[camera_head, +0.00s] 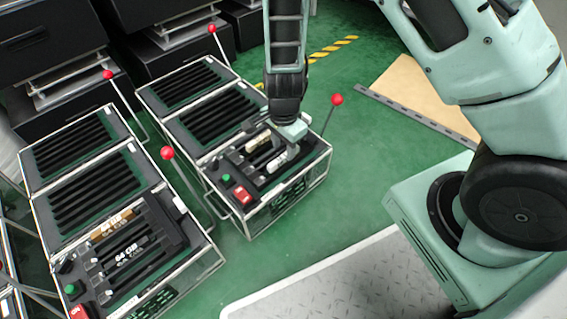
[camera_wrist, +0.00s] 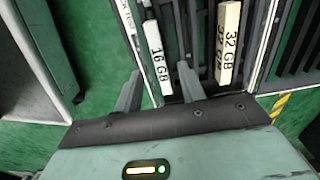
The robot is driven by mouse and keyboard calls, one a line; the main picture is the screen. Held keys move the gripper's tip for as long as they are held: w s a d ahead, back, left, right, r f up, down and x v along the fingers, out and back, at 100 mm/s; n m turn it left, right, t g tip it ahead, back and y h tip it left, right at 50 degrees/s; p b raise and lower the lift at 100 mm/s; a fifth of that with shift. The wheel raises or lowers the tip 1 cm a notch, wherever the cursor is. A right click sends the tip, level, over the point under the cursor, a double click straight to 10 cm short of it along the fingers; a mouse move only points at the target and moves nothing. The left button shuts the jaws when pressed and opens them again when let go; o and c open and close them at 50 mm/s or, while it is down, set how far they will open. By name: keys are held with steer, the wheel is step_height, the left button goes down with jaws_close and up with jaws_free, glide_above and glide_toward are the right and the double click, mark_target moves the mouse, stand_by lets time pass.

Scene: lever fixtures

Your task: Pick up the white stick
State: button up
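A white stick marked 16 GB (camera_wrist: 157,50) stands in a slot of the right-hand case; it also shows in the head view (camera_head: 277,163). A cream-white stick marked 32 GB (camera_wrist: 228,42) is in another slot to its right in the wrist view, and at the head view's upper slot (camera_head: 258,142). My gripper (camera_wrist: 160,76) is open, its fingers on either side of the 16 GB stick's near end, with gaps visible. Whether the fingertips reach the stick's depth I cannot tell. In the head view my gripper (camera_head: 291,148) is low over the case's right part.
The right-hand case (camera_head: 312,163) has red-knobbed levers (camera_head: 337,99) beside it, a green button and a red switch. A left case (camera_head: 205,243) holds a brown stick (camera_head: 112,224) and a black stick (camera_head: 127,250). Green floor (camera_head: 350,200) is clear to the right.

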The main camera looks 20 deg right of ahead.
mark_target(283, 155)
steer(key=shift+f+b, duration=2.35)
steer(key=shift+f, duration=0.25)
steer(key=shift+r, duration=0.1)
jaws_close()
